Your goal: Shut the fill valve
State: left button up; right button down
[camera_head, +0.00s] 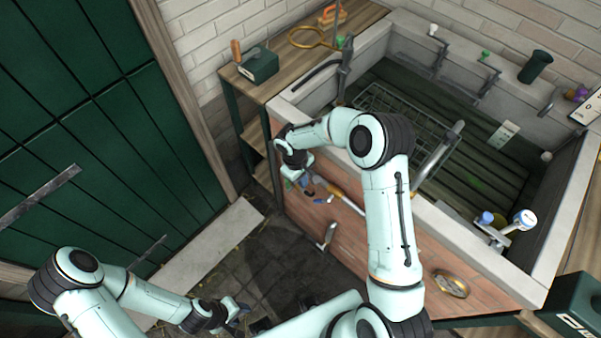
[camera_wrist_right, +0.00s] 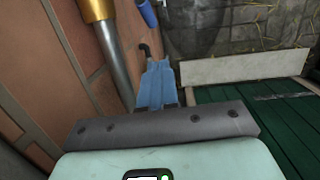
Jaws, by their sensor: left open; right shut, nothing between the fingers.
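A pipe (camera_head: 350,203) with a brass section runs along the brick front of the sink, and a blue lever (camera_head: 323,199) sits by it. In the right wrist view, the brass part (camera_wrist_right: 97,9) and grey pipe (camera_wrist_right: 117,62) are at upper left, and a blue handle (camera_wrist_right: 148,13) is at the top. My right gripper (camera_head: 306,183) is shut and empty, close beside the pipe and lever; its fingertips (camera_wrist_right: 158,68) point toward the handle. I cannot tell whether they touch it. My left gripper (camera_head: 238,311) is open, low at the bottom left, away from the pipe.
The stone sink (camera_head: 440,215) with a wire rack (camera_head: 400,112) stands above the brick front. A wooden side table (camera_head: 285,85) holds a green box (camera_head: 259,66). A green door (camera_head: 85,110) is at left. A metal spout (camera_head: 327,237) juts from the bricks. The dark floor between is mostly clear.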

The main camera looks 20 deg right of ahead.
pick_arm(q)
jog(key=shift+w+r, duration=0.1)
pick_arm(e)
jog(key=s+d+f, duration=0.2)
jog(key=s+f, duration=0.1)
jog(key=f, duration=0.2)
jog(key=shift+d, duration=0.25)
jog(key=shift+f, duration=0.1)
pick_arm(q)
jog(key=shift+r, duration=0.1)
